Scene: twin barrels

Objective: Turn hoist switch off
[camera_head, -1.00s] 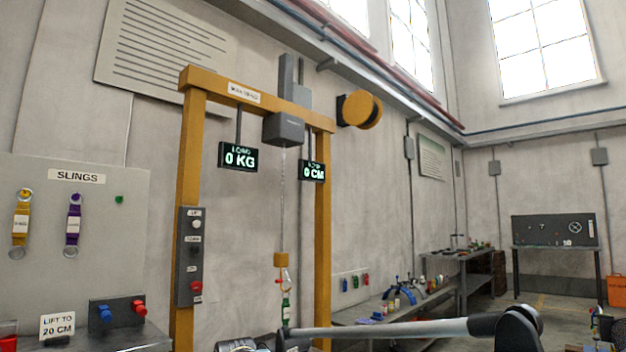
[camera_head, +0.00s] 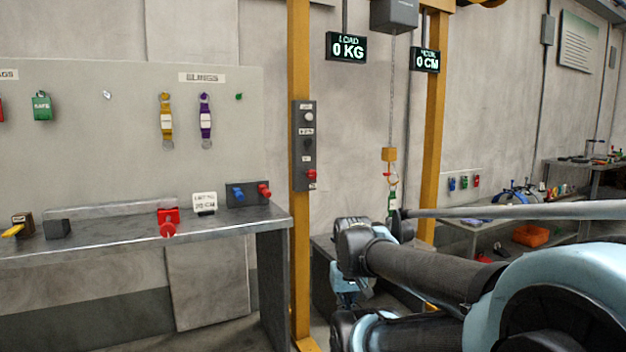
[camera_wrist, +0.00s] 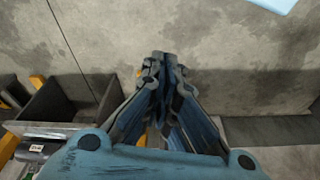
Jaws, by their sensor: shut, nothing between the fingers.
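A grey control box (camera_head: 304,146) is fixed to the left yellow post of the hoist frame. It has a white round button at the top, a dark one in the middle and a red switch (camera_head: 312,175) at the bottom; the small labels are too blurred to read. A second dark box (camera_head: 234,195) on the bench has a blue and a red knob. My gripper (camera_wrist: 162,62) is shut and empty in the wrist view, with bare floor and wall beyond it. In the head view it is low beside the post, partly hidden by my arm, and apart from the control box.
The hoist's yellow hook block (camera_head: 389,155) hangs right of the post, under displays reading 0 KG (camera_head: 346,47) and 0 CM (camera_head: 426,60). A metal bench (camera_head: 110,242) stands left, carrying a red device (camera_head: 168,222). A shelf bench (camera_head: 470,230) stands at the right.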

